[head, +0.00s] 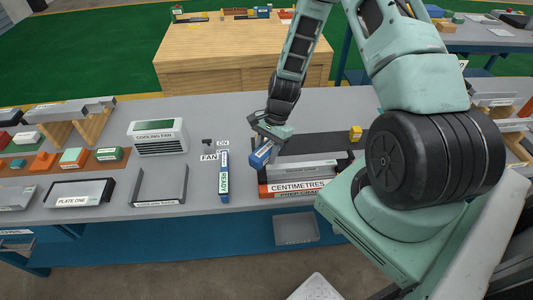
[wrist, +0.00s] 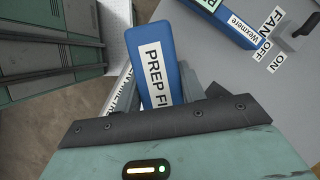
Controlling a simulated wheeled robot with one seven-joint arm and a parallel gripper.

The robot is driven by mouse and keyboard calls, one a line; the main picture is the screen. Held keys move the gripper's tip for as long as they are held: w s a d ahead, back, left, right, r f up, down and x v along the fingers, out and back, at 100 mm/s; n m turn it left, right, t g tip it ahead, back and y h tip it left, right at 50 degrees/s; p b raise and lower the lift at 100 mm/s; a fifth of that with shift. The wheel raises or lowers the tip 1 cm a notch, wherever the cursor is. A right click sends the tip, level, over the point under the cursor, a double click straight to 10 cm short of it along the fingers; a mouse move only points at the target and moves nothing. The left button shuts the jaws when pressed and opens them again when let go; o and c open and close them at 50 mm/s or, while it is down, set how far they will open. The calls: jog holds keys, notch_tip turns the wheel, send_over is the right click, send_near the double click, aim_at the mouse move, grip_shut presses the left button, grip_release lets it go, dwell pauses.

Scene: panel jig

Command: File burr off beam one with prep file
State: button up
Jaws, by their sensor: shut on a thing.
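My gripper (head: 266,143) is shut on the blue prep file (head: 261,155), over the grey bench at mid-picture. In the wrist view the prep file (wrist: 157,65) sticks out from between the fingers, and its white label is partly hidden by the gripper. A grey bar (head: 300,172) lies just right of and below the file in the head view. I cannot read a name on it, so I cannot tell if it is beam one. No burr can be made out. I cannot tell whether the file touches the bar.
A blue Wexmere tool (head: 224,181) lies left of my gripper, near a fan switch (head: 207,142). The cooling fan (head: 158,137) and an empty tray (head: 160,185) stand farther left. Bare bench lies between them.

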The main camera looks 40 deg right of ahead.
jog(key=shift+r+p, duration=0.9)
jog(key=shift+r, duration=0.6)
